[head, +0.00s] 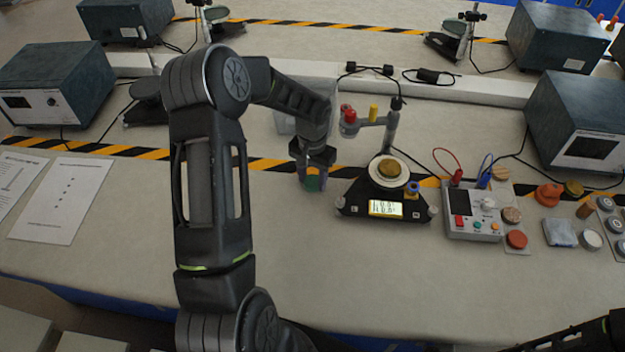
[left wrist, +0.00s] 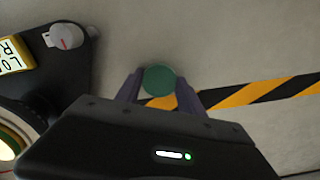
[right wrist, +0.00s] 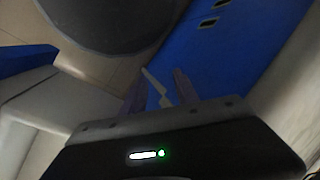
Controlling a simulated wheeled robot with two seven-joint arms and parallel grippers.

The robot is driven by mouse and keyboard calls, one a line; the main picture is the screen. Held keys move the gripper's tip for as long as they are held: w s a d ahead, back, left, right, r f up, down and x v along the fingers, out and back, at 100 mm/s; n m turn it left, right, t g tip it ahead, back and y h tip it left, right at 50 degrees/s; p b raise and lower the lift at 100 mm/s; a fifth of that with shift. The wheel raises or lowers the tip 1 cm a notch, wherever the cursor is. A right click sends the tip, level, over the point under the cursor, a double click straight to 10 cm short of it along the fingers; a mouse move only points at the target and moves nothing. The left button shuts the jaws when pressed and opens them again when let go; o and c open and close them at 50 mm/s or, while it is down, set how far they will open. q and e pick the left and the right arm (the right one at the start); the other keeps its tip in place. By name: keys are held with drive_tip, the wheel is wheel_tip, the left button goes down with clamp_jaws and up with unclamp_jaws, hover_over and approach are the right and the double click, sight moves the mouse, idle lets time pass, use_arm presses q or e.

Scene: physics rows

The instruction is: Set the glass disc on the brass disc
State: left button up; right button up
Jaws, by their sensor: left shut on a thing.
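The glass disc (head: 313,184) is dark green and sits between the fingertips of my left gripper (head: 314,177), left of the black scale. The left wrist view shows the disc (left wrist: 159,79) gripped between both fingers, over bare table by the striped tape. The brass disc (head: 390,168) appears as a gold round piece on the pale round pan of the scale (head: 353,203). The left gripper is apart from the pan. My right gripper (right wrist: 160,90) has its fingers apart with no held thing visible, away from the task objects.
A post with a side arm bearing red and yellow pieces (head: 374,114) stands behind the pan. A clear bin (head: 287,122) is behind my left gripper. A meter box (head: 472,213) with red and blue leads is right of the scale.

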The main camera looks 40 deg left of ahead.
sight(313, 182)
use_arm(q)
drive_tip(key=shift+f, duration=0.15)
drive_tip(key=o, duration=1.4)
drive_tip(key=shift+r, duration=0.2)
wheel_tip(313, 182, up, 7)
drive_tip(key=p, duration=0.4)
drive_tip(key=shift+f, duration=0.2)
wheel_tip(313, 182, up, 6)
drive_tip(key=shift+f+b, duration=0.25)
drive_tip(key=shift+b, duration=0.05)
drive_tip(key=shift+o, duration=0.4)
